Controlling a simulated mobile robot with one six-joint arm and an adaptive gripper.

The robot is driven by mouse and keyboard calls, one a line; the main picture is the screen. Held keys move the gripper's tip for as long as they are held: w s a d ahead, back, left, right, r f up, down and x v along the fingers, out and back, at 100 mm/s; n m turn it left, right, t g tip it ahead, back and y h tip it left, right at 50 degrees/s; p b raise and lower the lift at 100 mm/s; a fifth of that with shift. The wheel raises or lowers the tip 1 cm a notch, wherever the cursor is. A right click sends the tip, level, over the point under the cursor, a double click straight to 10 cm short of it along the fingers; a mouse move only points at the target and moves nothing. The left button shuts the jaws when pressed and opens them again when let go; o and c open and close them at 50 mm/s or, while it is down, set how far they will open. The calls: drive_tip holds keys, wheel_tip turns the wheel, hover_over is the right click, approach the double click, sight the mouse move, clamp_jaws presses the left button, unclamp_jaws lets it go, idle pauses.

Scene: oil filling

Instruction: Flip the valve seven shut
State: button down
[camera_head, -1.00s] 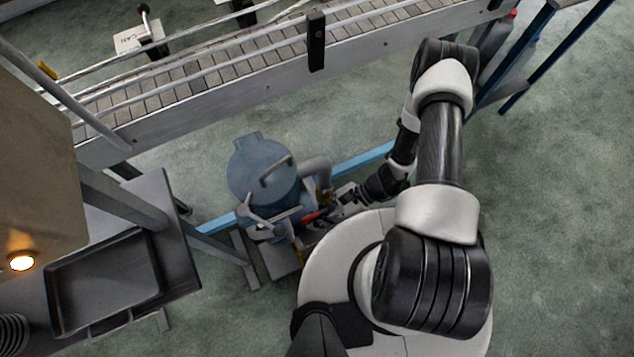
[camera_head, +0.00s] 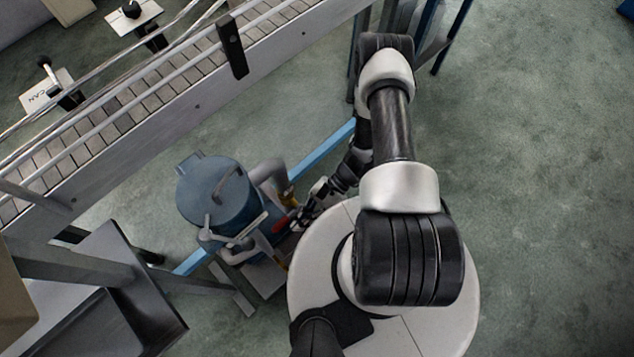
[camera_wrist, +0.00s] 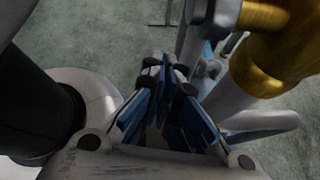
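A blue lidded tank (camera_head: 215,197) stands on the floor with grey pipes and valves on its right side. A red valve handle (camera_head: 281,223) lies beside these pipes, and a brass fitting (camera_head: 287,199) sits just above it in the picture. No number is readable, so I cannot tell which valve is seven. My gripper (camera_head: 302,214) is close to the right of the red handle; contact cannot be told. In the wrist view my gripper (camera_wrist: 168,78) has its fingers drawn together, with no handle visible between them. A large brass fitting (camera_wrist: 272,50) is close on the right.
A conveyor (camera_head: 150,112) with side rails runs behind the tank. A dark metal table (camera_head: 135,270) stands at the lower left. A blue floor-level beam (camera_head: 325,150) passes behind the tank. The green floor (camera_head: 550,200) on the right is open.

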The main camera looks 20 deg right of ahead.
drive_tip(key=w+d, duration=0.2)
drive_tip(key=d, duration=0.4)
drive_tip(key=shift+d+f, duration=0.15)
drive_tip(key=shift+f, duration=0.25)
drive_tip(key=w+d+r+n+h, duration=0.1)
drive_tip(key=w+r+n+h, duration=0.2)
drive_tip(key=r, duration=0.7)
drive_tip(key=w+d+r+n+h, duration=0.1)
drive_tip(key=w+d+r+n, duration=0.2)
drive_tip(key=r, duration=0.6)
drive_tip(key=w+r+n+h, duration=0.2)
drive_tip(key=w+r, duration=0.3)
drive_tip(key=r, duration=0.5)
drive_tip(key=s+a+r+n+t+h, duration=0.1)
drive_tip(key=s+r+n+t, duration=0.3)
drive_tip(key=r, duration=0.7)
drive_tip(key=s+a+r+n+t+h, duration=0.2)
drive_tip(key=s+r+n+t+h, duration=0.1)
drive_tip(key=s+r, duration=0.6)
wheel_tip(320, 180, up, 4)
drive_tip(key=shift+s+a+f+n+t+h, duration=0.15)
drive_tip(key=shift+a+f+n+t+h, duration=0.2)
drive_tip(key=shift+n+h, duration=0.5)
